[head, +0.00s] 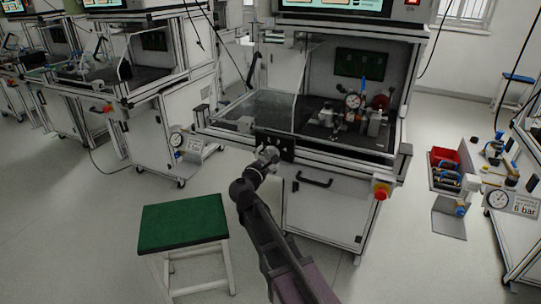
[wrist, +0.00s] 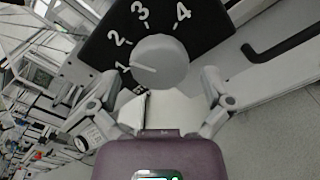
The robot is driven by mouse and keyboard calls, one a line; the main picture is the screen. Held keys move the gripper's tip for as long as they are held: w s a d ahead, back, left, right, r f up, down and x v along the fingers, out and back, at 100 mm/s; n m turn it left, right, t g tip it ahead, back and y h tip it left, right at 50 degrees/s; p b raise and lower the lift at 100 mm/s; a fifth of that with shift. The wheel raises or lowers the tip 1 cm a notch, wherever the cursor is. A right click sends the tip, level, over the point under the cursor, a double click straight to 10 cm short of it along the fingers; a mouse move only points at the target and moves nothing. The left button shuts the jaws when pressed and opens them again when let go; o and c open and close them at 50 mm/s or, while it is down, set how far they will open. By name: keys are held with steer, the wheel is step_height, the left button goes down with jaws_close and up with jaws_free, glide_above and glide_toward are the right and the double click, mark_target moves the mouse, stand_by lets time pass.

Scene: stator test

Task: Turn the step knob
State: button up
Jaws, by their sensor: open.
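The step knob (wrist: 160,60) is a round light-grey dial on a black plate (wrist: 101,47) marked 1, 2, 3 and 4. In the wrist view its pointer line aims left, near the 1. My gripper (wrist: 159,76) is open, with one finger to the left of the knob and one to the right. The fingers look apart from the knob, with nothing between them and its sides; the depth gap is hard to judge. In the head view my gripper (head: 268,154) is at the front panel of the test bench, just by the black plate (head: 286,146), and largely covers the knob.
A black bar handle (wrist: 285,45) is to the right of the plate, on the cabinet front. A red and yellow emergency stop (head: 381,190) is at the bench's right corner. A green-topped stool (head: 183,222) stands left of my arm.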

steer(key=shift+x, duration=0.9)
steer(key=shift+c, duration=0.2)
steer(key=shift+a, duration=0.1)
steer(key=c, duration=0.9)
steer(key=shift+m, duration=0.4)
steer(key=m, duration=0.3)
steer(key=shift+m, duration=2.5)
steer(key=shift+w, duration=0.1)
